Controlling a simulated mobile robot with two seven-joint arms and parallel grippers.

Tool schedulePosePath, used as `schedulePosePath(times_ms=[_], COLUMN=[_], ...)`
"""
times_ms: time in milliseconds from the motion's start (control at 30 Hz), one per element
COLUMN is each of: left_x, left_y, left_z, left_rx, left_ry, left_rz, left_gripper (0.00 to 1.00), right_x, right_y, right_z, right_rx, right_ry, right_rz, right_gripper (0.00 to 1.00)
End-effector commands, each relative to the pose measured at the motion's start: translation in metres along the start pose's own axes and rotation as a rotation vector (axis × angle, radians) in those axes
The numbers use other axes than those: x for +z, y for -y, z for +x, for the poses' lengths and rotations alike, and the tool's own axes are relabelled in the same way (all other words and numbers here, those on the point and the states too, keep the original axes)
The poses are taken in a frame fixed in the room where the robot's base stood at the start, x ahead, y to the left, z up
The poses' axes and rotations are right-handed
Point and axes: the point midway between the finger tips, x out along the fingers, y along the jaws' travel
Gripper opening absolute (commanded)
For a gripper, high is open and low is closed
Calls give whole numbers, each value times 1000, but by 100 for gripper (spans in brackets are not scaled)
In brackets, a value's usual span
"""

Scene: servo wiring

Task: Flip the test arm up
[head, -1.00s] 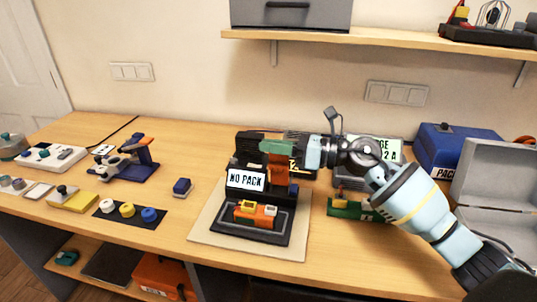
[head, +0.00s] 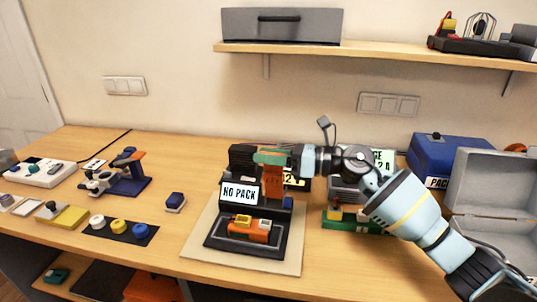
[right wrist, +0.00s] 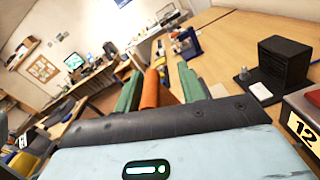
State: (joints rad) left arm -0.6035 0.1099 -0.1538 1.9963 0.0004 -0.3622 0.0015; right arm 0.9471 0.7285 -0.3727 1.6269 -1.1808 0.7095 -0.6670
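The test rig is a black fixture with a white "NO PACK" sign (head: 240,193) and an orange and yellow servo (head: 242,229) in its front tray. An upright orange arm (head: 272,188), which looks like the test arm, stands behind and right of the sign. My right gripper (head: 270,156) is at its upper end, with green fingers. In the right wrist view, the orange arm (right wrist: 151,88) lies between the spread green fingers (right wrist: 162,88), close to the left one, with a gap to the right one. My left gripper is not in view.
The rig stands on a pale board (head: 200,245). A black block with a "2" label stands behind it. Right are a green board (head: 345,226), a blue box (head: 440,155) and an open grey case (head: 490,180). Left are colored knobs (head: 118,226) and a blue-orange stand (head: 128,180).

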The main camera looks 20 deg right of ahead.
Motion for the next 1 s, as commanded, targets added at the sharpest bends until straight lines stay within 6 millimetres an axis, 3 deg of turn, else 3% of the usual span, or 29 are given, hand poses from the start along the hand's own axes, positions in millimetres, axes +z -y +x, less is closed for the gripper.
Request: schedulePosePath(times_ms=[333, 733, 1000], left_x=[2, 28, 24], left_y=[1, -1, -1], left_z=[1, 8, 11], left_rx=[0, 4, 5], left_ry=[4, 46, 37], left_rz=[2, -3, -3], left_gripper=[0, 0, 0], right_x=[2, -2, 1], right_y=[-1, 1, 0], right_z=[-5, -62, -78], right_rx=[1, -1, 2], right_ry=[3, -1, 1], right_rz=[-2, 1, -1], right_gripper=[40, 40, 40])
